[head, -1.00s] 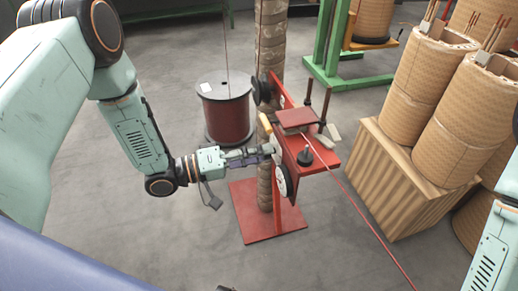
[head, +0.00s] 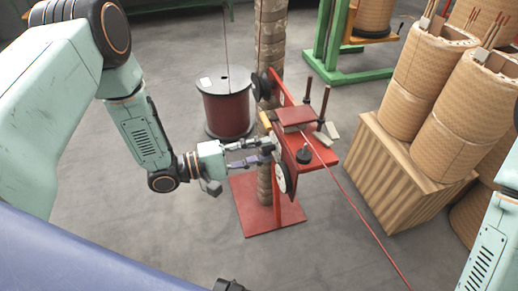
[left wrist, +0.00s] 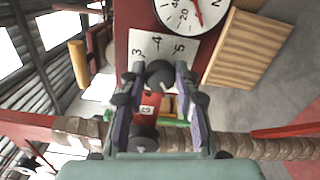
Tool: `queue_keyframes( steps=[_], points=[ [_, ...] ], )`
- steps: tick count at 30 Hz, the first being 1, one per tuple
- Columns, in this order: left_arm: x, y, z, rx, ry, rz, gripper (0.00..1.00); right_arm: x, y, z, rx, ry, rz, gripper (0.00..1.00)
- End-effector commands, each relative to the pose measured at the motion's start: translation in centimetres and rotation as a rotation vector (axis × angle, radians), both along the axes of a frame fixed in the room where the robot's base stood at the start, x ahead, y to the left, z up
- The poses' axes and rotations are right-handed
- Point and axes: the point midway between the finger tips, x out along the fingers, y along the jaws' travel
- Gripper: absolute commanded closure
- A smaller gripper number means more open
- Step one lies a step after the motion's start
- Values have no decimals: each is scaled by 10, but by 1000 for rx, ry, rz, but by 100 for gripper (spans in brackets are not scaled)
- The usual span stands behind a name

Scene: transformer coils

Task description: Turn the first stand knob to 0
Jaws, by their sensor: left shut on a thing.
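The red stand (head: 265,205) rises from a square base plate in the head view. My left gripper (head: 272,148) reaches it from the left, at the near face of its upper part. In the left wrist view the fingers of my left gripper (left wrist: 160,82) are shut on a dark round knob (left wrist: 160,72), one finger on each side. The knob sits in front of a white scale plate (left wrist: 150,45) with 3, 4 and 5 readable. The knob's pointer and the rest of the scale cannot be made out. My right gripper is out of view.
A round white dial (left wrist: 192,10) with a red needle sits beside the scale plate. A black knob (head: 304,155) stands on the stand's red arm. A red wire (head: 360,210) runs to the lower right. A dark red spool (head: 226,110) stands behind; wrapped coils (head: 455,125) stand on the right.

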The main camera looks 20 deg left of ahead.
Motion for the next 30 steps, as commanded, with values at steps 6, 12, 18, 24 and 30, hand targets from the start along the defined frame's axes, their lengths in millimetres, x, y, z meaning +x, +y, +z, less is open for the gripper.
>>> queue_keyframes(
  steps=[6, 12, 18, 24, 30],
  points=[
    [0, 1, 0, -6, 7, 2, 100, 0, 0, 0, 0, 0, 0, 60],
    [0, 1, 0, -6, 7, 2, 100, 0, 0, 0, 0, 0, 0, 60],
    [0, 0, 0, -4, 7, 1, 53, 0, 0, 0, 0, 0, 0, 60],
    [0, 0, 0, -4, 6, 1, 47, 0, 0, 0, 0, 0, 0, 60],
    [-1, 2, 0, -4, 6, 2, 47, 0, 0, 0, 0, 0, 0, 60]
  ],
)
